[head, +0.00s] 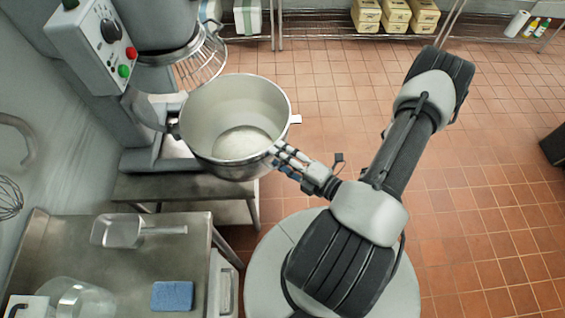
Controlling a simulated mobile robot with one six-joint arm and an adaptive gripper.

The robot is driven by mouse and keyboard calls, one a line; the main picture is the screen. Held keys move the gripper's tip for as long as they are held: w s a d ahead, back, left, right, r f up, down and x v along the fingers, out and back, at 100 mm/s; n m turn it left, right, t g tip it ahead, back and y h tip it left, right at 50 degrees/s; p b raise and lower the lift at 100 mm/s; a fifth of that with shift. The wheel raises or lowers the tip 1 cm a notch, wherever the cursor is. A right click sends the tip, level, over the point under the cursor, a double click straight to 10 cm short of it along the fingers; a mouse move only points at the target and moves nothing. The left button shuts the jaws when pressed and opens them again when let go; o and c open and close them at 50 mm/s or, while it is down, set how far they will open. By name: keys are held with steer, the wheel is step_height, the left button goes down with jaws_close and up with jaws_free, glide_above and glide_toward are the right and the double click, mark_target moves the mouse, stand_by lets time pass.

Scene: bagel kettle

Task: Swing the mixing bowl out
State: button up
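The steel mixing bowl (238,150) is in the middle left of the head view, upright and open at the top, and looks empty. It stands mostly to the right and front of the mixer head and wire guard (203,62), which overhangs only its back left rim. The bowl's left side meets the mixer's bracket (148,112). A small light tab (296,119) sticks out at its right. My gripper (278,158) is at the bowl's lower right rim, with its fingertips against or very near it. Whether the fingers are closed on the rim is unclear.
The mixer's control box (103,45) has a dial, a red button and a green button. A steel table (190,240) at lower left bears a scoop (122,231), a blue sponge (172,296) and a clear container (75,298). Open tiled floor (490,190) lies at right.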

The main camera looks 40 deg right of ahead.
steer(key=shift+r, duration=0.35)
